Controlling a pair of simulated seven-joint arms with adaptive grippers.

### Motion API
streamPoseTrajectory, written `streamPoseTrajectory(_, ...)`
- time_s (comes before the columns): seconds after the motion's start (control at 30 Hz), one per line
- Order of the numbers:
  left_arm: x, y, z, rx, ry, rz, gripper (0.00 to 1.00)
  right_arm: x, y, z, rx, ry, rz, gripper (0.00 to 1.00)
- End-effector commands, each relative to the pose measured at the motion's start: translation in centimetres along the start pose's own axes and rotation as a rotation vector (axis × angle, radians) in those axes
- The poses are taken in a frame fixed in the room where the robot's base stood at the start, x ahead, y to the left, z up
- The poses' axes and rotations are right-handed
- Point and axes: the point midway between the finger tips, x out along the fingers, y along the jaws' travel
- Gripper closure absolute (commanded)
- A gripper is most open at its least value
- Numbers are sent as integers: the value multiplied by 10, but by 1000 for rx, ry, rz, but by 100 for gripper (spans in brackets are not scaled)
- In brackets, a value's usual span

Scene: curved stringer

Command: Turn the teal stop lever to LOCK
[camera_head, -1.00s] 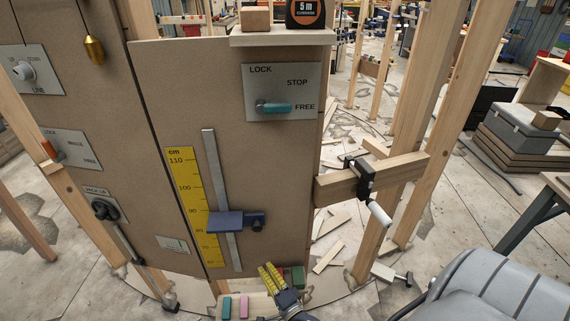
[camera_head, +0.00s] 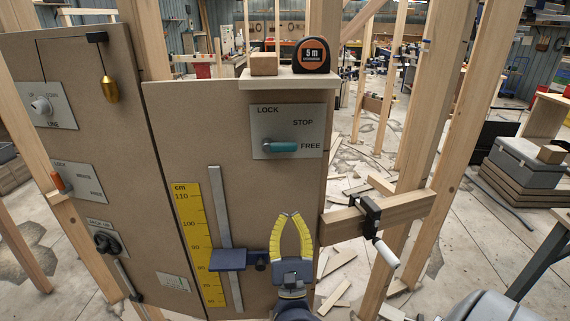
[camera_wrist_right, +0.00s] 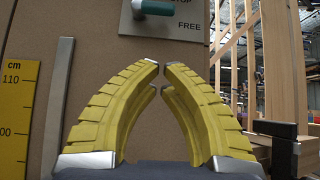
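The teal stop lever (camera_head: 284,147) sits on a grey plate (camera_head: 260,127) marked LOCK, STOP and FREE, on the tan panel. Its handle points right, toward FREE. My right gripper (camera_head: 290,216) is below the plate, with yellow fingers pointing up and apart from the lever. The fingers bow inward, and a narrow gap shows between their tips; nothing is between them. In the right wrist view, the lever (camera_wrist_right: 152,8) is cut by the top edge, above the fingertips (camera_wrist_right: 160,68). My left gripper is not in view.
A shelf (camera_head: 288,80) above the plate holds a wood block (camera_head: 264,64) and a tape measure (camera_head: 312,55). A blue slider (camera_head: 228,259) on a metal rail is left of my right gripper. A clamp (camera_head: 371,217) grips a beam at right. The panel between gripper and plate is clear.

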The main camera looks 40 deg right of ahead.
Motion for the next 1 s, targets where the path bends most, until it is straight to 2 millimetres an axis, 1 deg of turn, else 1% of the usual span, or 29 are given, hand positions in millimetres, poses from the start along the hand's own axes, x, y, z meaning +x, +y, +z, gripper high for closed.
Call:
streamPoseTrajectory(0.27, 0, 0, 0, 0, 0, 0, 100, 0, 0, 0, -2, 0, 1, 100)
streamPoseTrajectory(0.37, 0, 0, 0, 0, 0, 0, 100, 4, 0, 0, -2, 0, 0, 100)
streamPoseTrajectory(0.47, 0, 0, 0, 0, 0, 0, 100, 13, 0, 0, -2, -2, 0, 100)
streamPoseTrajectory(0.57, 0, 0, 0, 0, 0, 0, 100, 28, 0, 0, -3, -3, -1, 100)
streamPoseTrajectory(0.8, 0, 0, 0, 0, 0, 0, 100, 71, 0, 0, -3, -2, -1, 100)
streamPoseTrajectory(1.0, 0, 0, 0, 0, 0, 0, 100, 104, 0, 1, -2, -2, -1, 100)
